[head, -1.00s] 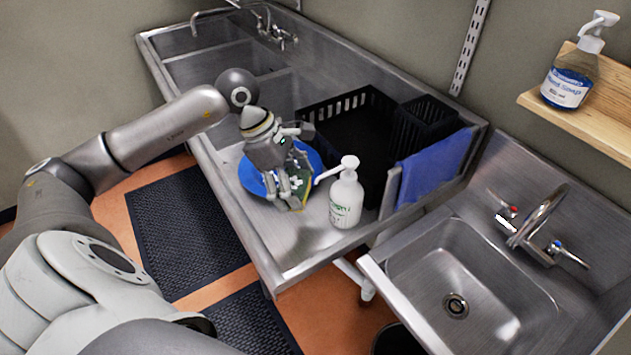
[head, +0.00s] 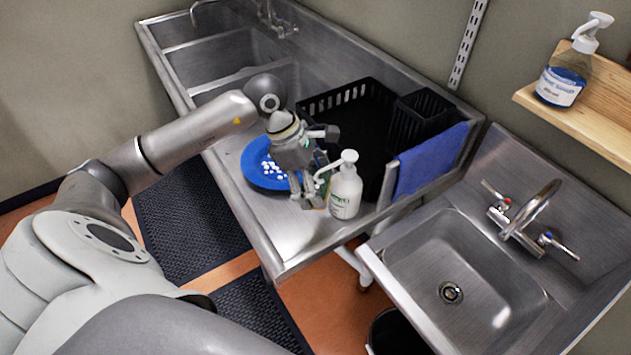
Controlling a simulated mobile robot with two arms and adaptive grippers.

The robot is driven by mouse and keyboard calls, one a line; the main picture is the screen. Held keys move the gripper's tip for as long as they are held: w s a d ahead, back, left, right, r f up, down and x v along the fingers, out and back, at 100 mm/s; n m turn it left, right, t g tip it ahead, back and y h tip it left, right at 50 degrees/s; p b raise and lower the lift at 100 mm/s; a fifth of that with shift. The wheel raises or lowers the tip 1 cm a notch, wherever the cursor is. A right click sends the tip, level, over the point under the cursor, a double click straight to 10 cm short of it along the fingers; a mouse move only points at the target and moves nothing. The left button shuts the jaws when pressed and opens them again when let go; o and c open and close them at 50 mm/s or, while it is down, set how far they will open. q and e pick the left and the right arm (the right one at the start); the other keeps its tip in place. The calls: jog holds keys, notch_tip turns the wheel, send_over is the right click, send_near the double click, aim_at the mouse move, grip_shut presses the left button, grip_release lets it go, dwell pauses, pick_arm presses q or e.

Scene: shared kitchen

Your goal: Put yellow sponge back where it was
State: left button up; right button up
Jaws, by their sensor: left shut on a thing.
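My left gripper (head: 309,203) reaches down over the steel drainboard, between the blue plate (head: 250,175) and the white pump bottle (head: 346,192). It is shut on the sponge (head: 320,203). Only a small dark greenish-yellow sliver of the sponge shows, as the fingers and bottle hide most of it. I cannot tell whether the sponge touches the drainboard. The blue plate lies left of the gripper with several white bits on it. My right gripper is not in view.
The pump bottle stands close to the gripper's right side. Behind are a black dish rack (head: 352,100) and a black caddy (head: 420,118). A blue cloth (head: 430,160) hangs at the right. The drainboard's front corner (head: 285,250) is clear. A hand sink (head: 470,265) is at right.

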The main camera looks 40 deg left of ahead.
pick_arm(q)
jog(key=shift+f+b, duration=0.4)
jog(key=o, duration=0.7)
jog(key=shift+r, duration=0.1)
jog(key=shift+o, duration=0.2)
jog(key=shift+r, duration=0.1)
jog(key=shift+r+p, duration=0.15)
jog(key=shift+p, duration=0.25)
jog(key=shift+r+p, duration=0.35)
jog(key=shift+p, duration=0.1)
jog(key=b+v, duration=0.3)
jog(key=v, duration=0.8)
jog(key=shift+r, duration=0.3)
jog(key=shift+a, duration=0.15)
